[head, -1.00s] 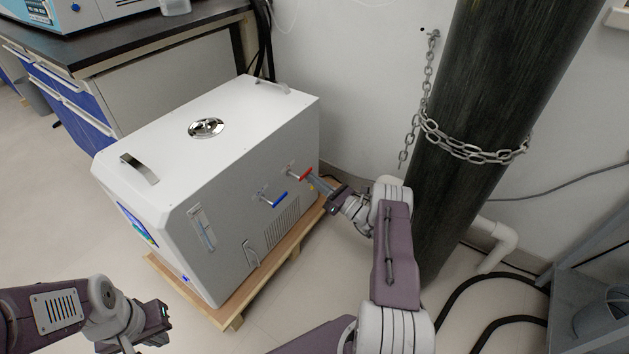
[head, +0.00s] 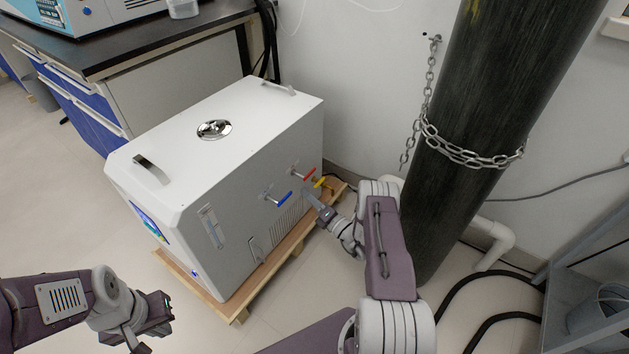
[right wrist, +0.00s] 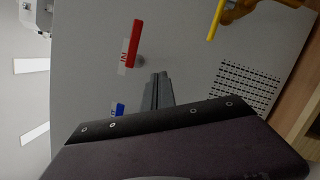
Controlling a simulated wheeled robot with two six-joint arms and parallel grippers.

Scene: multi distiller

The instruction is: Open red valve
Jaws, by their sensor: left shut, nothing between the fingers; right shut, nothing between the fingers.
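The red valve (head: 303,174) is a short red lever on the side of the white machine (head: 185,200), to the right of the blue valve lever (head: 280,199). In the right wrist view the red valve (right wrist: 133,44) stands slightly tilted, beyond and to the left of my fingertips. My right gripper (head: 309,195) is shut and empty, just below the red valve in the head view. Its shut fingers (right wrist: 159,78) look apart from the lever. My left gripper (head: 166,304) is shut and empty at the lower left, away from the machine.
A yellow lever (head: 323,182) is close to the right of the red one. The machine stands on a wooden pallet (head: 235,308). A dark gas cylinder (head: 455,150) with a chain (head: 470,157) stands at the right. A lab bench (head: 130,50) is behind the machine.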

